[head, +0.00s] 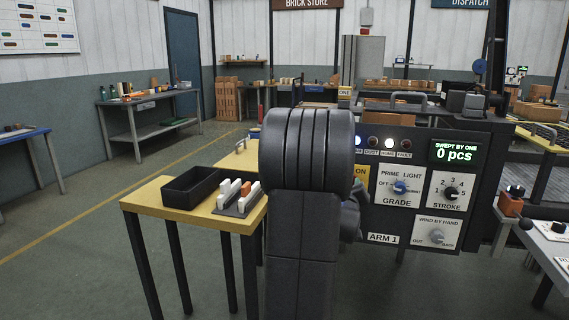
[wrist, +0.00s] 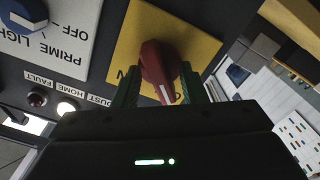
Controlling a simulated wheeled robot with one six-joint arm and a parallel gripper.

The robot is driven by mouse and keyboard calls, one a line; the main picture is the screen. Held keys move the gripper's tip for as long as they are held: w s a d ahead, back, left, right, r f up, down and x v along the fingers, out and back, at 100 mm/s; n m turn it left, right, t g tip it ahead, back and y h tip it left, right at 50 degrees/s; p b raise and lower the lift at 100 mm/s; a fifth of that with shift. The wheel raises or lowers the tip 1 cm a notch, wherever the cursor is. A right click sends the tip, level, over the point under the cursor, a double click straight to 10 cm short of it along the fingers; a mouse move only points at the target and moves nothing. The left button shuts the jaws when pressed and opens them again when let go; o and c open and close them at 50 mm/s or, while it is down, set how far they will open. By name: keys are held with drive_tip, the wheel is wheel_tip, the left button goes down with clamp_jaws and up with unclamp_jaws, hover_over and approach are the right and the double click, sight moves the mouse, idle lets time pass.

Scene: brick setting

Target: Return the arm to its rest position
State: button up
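My arm (head: 306,165) stands upright in the middle of the head view and covers part of the control panel (head: 412,150). My gripper (wrist: 160,88) is hidden behind it there. In the wrist view its two green fingers stand apart on either side of a red knob (wrist: 158,66) on a yellow plate (wrist: 192,46). A small gap shows between the left finger and the knob, so the gripper looks open. In the head view the yellow plate's edge (head: 361,172) shows beside my arm.
A yellow table (head: 155,199) at left holds a black tray (head: 189,187) and a rack (head: 235,207) with white and orange pieces. The panel carries PRIME LIGHT, STROKE and WIND BY HAND dials. Its display (head: 454,151) reads 0 pcs. Open floor lies at left.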

drive_tip(key=shift+m+p, duration=1.55)
drive_tip(key=shift+m, duration=1.55)
